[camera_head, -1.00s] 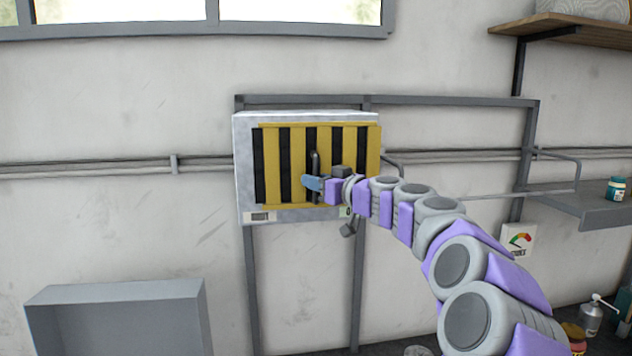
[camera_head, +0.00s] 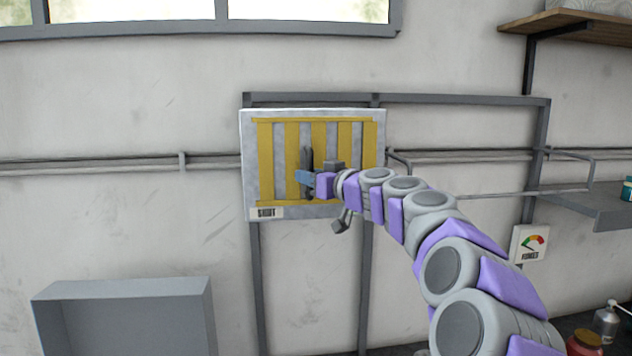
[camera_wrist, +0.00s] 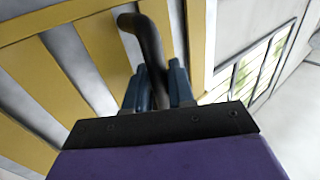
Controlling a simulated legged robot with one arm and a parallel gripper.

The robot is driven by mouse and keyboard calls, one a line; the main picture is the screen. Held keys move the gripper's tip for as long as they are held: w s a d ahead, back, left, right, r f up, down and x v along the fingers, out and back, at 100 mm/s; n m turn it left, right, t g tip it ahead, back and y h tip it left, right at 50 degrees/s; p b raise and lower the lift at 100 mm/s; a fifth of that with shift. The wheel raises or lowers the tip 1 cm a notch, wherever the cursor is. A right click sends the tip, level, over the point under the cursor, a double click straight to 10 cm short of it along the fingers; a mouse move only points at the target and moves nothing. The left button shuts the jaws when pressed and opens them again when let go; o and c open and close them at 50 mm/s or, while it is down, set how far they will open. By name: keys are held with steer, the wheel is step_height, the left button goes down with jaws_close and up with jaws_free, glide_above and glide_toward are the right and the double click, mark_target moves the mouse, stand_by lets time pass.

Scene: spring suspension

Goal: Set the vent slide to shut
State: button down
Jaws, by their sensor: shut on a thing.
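The vent (camera_head: 380,130) is a pale grey wall panel with upright yellow slats (camera_head: 265,165). The gaps between the slats show grey, not black. A label (camera_head: 266,213) at its lower left reads "SHUT". The slide's dark upright handle (camera_head: 308,156) stands out near the middle of the slats. My gripper (camera_head: 304,177) is shut on this handle. In the wrist view the blue fingers (camera_wrist: 160,85) sit on both sides of the curved dark handle (camera_wrist: 148,40). My arm hides the panel's lower right part.
A grey open box (camera_head: 130,290) stands at the lower left. Grey frame rails (camera_head: 450,101) and pipes (camera_head: 100,165) run along the wall. A gauge sign (camera_head: 530,243), a wooden shelf (camera_head: 580,25), a grey shelf (camera_head: 585,205) and bottles (camera_head: 606,318) are at the right.

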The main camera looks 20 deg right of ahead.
steer(key=c, duration=1.4)
jaws_free()
steer(key=o, duration=0.3)
steer(key=shift+w+a, duration=0.15)
steer(key=shift+w, duration=0.05)
steer(key=shift+s, duration=0.1)
steer(key=shift+s, duration=0.1)
steer(key=b+v, duration=0.3)
steer(key=v, duration=1.4)
steer(key=shift+b, duration=0.3)
